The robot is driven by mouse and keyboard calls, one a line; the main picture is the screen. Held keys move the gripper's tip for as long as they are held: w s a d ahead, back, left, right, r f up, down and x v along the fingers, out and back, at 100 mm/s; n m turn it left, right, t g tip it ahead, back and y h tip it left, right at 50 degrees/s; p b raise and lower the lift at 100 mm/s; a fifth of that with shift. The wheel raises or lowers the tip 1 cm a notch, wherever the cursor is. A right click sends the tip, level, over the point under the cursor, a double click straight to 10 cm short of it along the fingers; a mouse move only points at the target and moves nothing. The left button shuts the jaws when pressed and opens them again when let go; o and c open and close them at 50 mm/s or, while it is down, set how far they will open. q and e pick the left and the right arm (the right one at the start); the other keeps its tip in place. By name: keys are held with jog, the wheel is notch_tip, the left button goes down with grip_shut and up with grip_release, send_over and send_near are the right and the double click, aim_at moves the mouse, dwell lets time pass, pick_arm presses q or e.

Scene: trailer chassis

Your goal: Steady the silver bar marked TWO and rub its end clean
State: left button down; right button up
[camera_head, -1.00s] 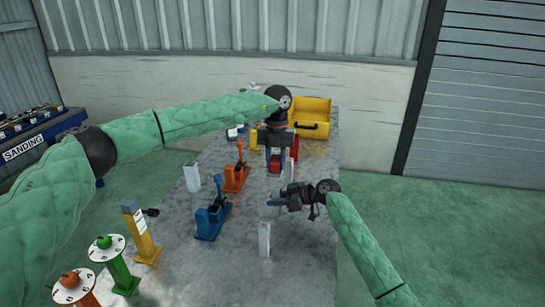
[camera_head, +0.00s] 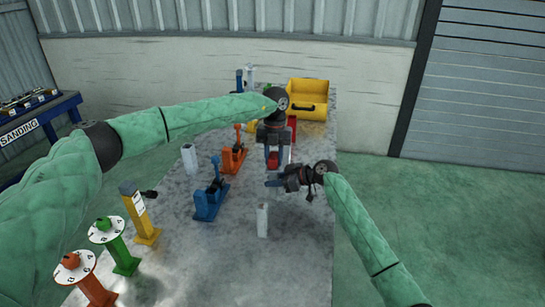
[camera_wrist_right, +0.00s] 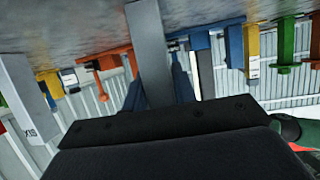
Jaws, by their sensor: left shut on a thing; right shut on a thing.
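My left gripper (camera_head: 275,152) points down over the middle of the table, shut on a small red block (camera_head: 272,160). My right gripper (camera_head: 273,183) reaches in from the right, lower and nearer, its blue fingers pointing left. In the right wrist view a plain silver bar (camera_wrist_right: 148,45) runs between its fingers, which look shut on it. No TWO marking is legible, and I cannot tell surely where this bar shows in the head view. Pale bars stand in front (camera_head: 263,220) and at left (camera_head: 188,158).
Blue (camera_head: 208,200) and orange (camera_head: 234,157) lever stands are left of the grippers. A yellow post (camera_head: 139,213) and green (camera_head: 120,250) and orange (camera_head: 92,283) dial stands line the left edge. A yellow bin (camera_head: 307,100) is at the back. The front right tabletop is clear.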

aim_at(273, 157)
pick_arm(q)
jog(key=shift+w+d+f, duration=0.2)
jog(key=shift+w, duration=0.3)
jog(key=shift+w+d+f, duration=0.15)
jog(key=shift+w+f, duration=0.05)
jog(key=shift+w, duration=0.65)
jog(key=shift+s+a, duration=0.3)
jog(key=shift+s, duration=0.65)
jog(key=shift+s+a, duration=0.25)
jog(key=shift+s, duration=0.7)
jog(key=shift+r, duration=4)
jog(key=shift+d, duration=0.1)
jog(key=w+d+f+n+h, duration=0.1)
jog(key=w+d+f+n, duration=0.25)
jog(key=d+n, duration=0.25)
jog(key=w+d+f+n+t, duration=0.1)
jog(key=w+d+f+n, duration=0.25)
jog(key=d+n, duration=0.25)
jog(key=w+d+f+n+h, duration=0.1)
jog(key=w+d+f+n, duration=0.1)
jog(key=d+f+n, duration=0.3)
jog(key=f, duration=0.8)
jog(key=shift+w+d+f, duration=0.15)
jog(key=shift+d+f, duration=0.05)
jog(key=shift+f, duration=0.2)
jog(key=shift+f, duration=0.1)
